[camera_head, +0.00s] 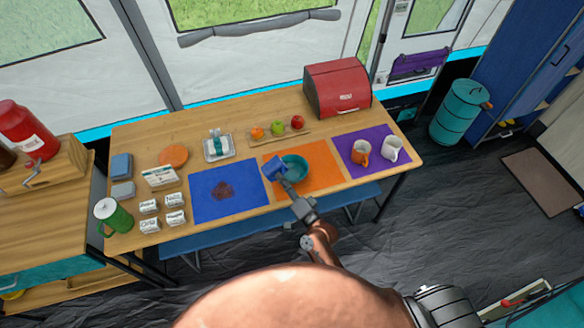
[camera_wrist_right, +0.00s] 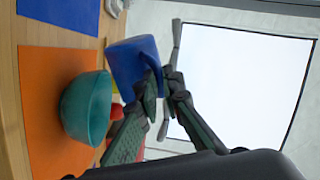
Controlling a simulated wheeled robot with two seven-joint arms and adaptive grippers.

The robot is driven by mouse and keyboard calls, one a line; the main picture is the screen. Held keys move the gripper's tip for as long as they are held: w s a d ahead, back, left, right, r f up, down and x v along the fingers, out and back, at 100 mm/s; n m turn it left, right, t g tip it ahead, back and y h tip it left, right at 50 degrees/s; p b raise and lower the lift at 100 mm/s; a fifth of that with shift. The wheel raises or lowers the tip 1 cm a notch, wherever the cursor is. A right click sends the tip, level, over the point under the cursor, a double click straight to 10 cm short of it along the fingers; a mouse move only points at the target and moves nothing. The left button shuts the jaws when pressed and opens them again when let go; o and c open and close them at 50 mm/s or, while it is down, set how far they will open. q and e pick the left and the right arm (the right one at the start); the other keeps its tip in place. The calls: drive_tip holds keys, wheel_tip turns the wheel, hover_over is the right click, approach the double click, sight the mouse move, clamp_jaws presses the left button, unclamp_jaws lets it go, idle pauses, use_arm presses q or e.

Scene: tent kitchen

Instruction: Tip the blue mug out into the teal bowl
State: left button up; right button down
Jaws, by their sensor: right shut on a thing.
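The blue mug (camera_head: 274,167) is held just to the left of the teal bowl (camera_head: 297,170) in the head view, at about its rim. My right gripper (camera_head: 285,182) is shut on the mug. In the right wrist view the fingers (camera_wrist_right: 164,82) are closed at the handle side of the mug (camera_wrist_right: 128,62), and the teal bowl (camera_wrist_right: 78,112) is close beside it. The bowl stands on an orange mat (camera_head: 325,178). The mug's inside is hidden, and I cannot tell how far it is tilted. My left gripper is not in view.
A blue mat (camera_head: 238,205) with a dark brown patch (camera_head: 222,190) lies left of the bowl. An orange mug (camera_head: 361,152) and a white mug (camera_head: 391,149) stand on a purple mat (camera_head: 373,178) to the right. Fruit on a board (camera_head: 278,137) lies behind the bowl.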

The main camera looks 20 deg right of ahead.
sight(284, 166)
drive_tip(key=shift+d+r+m, duration=0.1)
drive_tip(key=shift+r+m, duration=0.1)
drive_tip(key=shift+m, duration=0.1)
drive_tip(key=shift+w+d+r+m, duration=0.2)
drive_tip(key=shift+d+m, duration=0.2)
drive_tip(key=shift+d, duration=0.15)
drive_tip(key=shift+w+d+r+m, duration=0.15)
drive_tip(key=shift+d+m, duration=0.25)
drive_tip(key=shift+d, duration=0.1)
drive_tip(key=shift+d+r, duration=0.1)
drive_tip(key=shift+d, duration=0.05)
drive_tip(key=shift+w+d+f+m, duration=0.2)
drive_tip(key=shift+d+f+m, duration=0.3)
drive_tip(key=shift+m, duration=0.5)
drive_tip(key=shift+d+r+m, duration=0.2)
drive_tip(key=shift+r+m, duration=0.05)
drive_tip(key=shift+m, duration=0.15)
